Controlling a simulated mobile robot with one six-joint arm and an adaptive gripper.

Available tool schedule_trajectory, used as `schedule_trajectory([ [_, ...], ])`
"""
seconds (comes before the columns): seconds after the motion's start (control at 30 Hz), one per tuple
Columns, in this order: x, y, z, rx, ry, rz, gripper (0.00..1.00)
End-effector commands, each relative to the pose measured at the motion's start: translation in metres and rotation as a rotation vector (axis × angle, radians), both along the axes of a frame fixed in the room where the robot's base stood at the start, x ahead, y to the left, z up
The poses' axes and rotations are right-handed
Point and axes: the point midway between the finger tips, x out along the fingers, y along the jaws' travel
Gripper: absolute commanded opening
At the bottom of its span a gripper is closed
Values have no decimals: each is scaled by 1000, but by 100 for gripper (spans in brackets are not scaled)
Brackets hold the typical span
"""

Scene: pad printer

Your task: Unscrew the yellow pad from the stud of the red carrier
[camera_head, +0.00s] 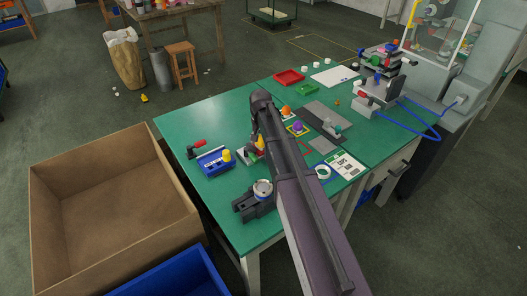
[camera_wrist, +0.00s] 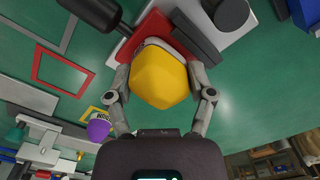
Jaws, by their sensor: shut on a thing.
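The yellow pad (camera_wrist: 160,80) sits between the two fingers of my gripper (camera_wrist: 161,72) in the wrist view, with one finger against each side. My gripper is shut on it. The red carrier (camera_wrist: 150,24) shows behind the pad, with a pale rim at the pad's base. The stud is hidden, so I cannot tell how far the pad is screwed on. In the head view my arm covers most of this spot, and part of the yellow pad (camera_head: 260,142) shows at the arm's left edge.
A purple pad (camera_head: 298,127) and an orange pad (camera_head: 286,111) stand close to my arm on the green table (camera_head: 215,115). A blue block (camera_head: 214,162) with a yellow knob stands left. A cardboard box (camera_head: 110,220) is beside the table. Bare table lies at the far left.

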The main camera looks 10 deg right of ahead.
Motion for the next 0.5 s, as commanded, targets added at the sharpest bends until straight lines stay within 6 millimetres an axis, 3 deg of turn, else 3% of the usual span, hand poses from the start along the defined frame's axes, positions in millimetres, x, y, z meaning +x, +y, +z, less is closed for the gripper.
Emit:
schedule_trajectory([
  [0.5, 0, 0, 14, 0, -1, -8, 9],
])
